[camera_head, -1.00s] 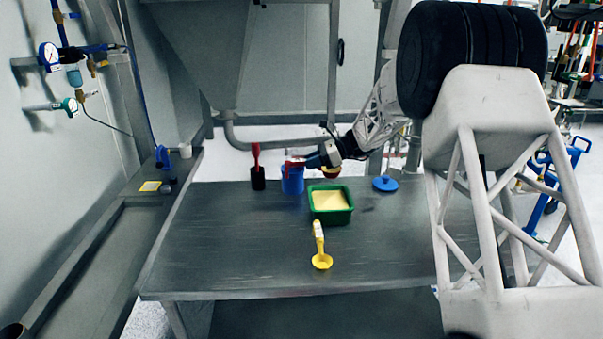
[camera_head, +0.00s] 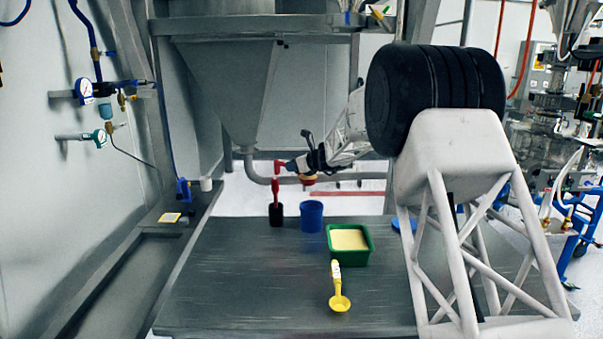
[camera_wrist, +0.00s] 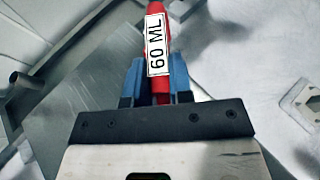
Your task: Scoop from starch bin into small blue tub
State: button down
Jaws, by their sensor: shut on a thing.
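My gripper (camera_head: 289,166) is shut on a red scoop (camera_head: 279,166), up above the table's far side. In the wrist view the scoop's red handle (camera_wrist: 161,22) has a white "60 ML" label and sits between my blue fingers (camera_wrist: 156,82); its bowl is not clearly visible. The small blue tub (camera_head: 311,217) stands upright on the table, below and slightly right of my gripper in the head view. The green starch bin (camera_head: 330,255), holding pale yellow powder (camera_head: 348,239), stands in front and right of the tub.
A yellow scoop (camera_head: 340,301) lies in front of the bin. A blue lid (camera_head: 398,223) is partly hidden by my arm. The table's left part (camera_head: 225,280) is clear. A grey hopper hangs behind.

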jog(key=shift+w+a, duration=0.3)
jog(key=shift+w, duration=0.1)
jog(key=shift+w+f+m+t+h, duration=0.6)
jog(key=shift+w+f+m, duration=0.15)
jog(key=shift+f, duration=0.15)
jog(key=shift+d+f, duration=0.1)
jog(key=shift+f, duration=0.05)
jog(key=shift+w+d+f+m+g+y, duration=0.15)
jog(key=shift+f+m+g+y, duration=0.15)
jog(key=shift+f+m, duration=0.5)
jog(key=shift+w+d+f, duration=0.1)
jog(key=shift+f, duration=0.15)
jog(key=shift+w+d+f+m+g+y, duration=0.1)
jog(key=shift+w+d+m+g+y, duration=0.1)
jog(key=shift+m+y, duration=0.15)
jog(key=shift+w+d+m+g+y, duration=0.1)
jog(key=shift+m+g+y, duration=0.15)
jog(key=shift+m, duration=0.15)
